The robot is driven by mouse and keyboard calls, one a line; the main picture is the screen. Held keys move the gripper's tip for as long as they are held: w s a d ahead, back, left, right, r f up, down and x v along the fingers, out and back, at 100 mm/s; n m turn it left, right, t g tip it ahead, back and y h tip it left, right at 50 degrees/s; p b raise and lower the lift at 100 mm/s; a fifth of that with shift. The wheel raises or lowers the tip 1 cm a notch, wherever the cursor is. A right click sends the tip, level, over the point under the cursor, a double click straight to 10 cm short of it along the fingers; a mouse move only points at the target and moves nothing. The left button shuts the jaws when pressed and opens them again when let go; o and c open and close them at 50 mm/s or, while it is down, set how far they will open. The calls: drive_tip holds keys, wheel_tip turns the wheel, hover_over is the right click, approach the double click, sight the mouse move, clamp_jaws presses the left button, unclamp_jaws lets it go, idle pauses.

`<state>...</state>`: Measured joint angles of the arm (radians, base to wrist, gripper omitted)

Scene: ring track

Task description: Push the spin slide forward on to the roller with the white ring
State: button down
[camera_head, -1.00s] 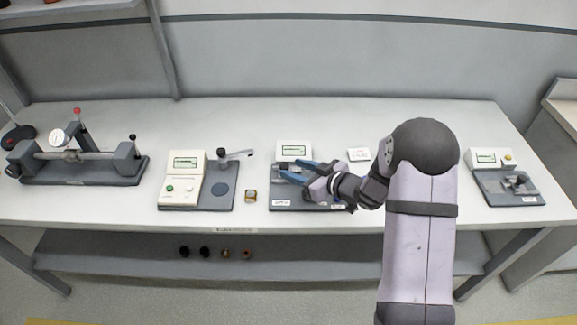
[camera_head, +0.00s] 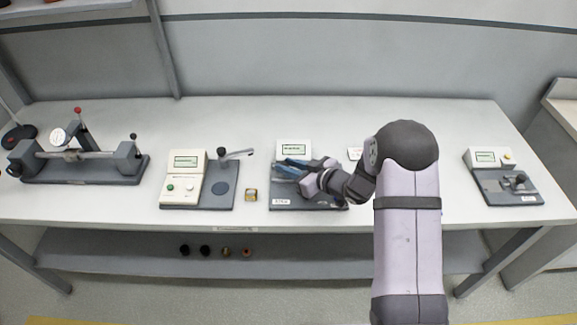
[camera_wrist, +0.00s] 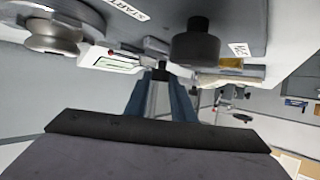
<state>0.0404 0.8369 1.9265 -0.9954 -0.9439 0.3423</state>
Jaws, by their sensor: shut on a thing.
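The station with the spin slide is a grey base plate (camera_head: 285,202) with a small white display (camera_head: 293,146) behind it, at the middle of the bench. My gripper (camera_head: 290,167) reaches over this plate from the right and covers most of its mechanism. In the wrist view, the blue fingers (camera_wrist: 160,78) are shut on a small dark part between their tips, seemingly the handle of the spin slide. A round stepped metal part (camera_wrist: 52,35), perhaps the roller, stands at upper left, apart from the fingers. I cannot make out the white ring.
A black knob (camera_wrist: 196,42) hangs close in the wrist view. A cream meter (camera_head: 187,178) with a grey plate and a small brassy block (camera_head: 250,195) stand left of the station. Another metered station (camera_head: 510,187) is at right.

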drive_tip(key=d, duration=0.3)
drive_tip(key=shift+d+p, duration=0.25)
drive_tip(key=shift+p, duration=0.05)
drive_tip(key=c, duration=1.5)
unclamp_jaws()
drive_tip(key=shift+d, duration=0.1)
drive_tip(key=shift+b+v, duration=0.6)
drive_tip(key=shift+v, duration=2.9)
drive_tip(key=shift+s+r, duration=0.1)
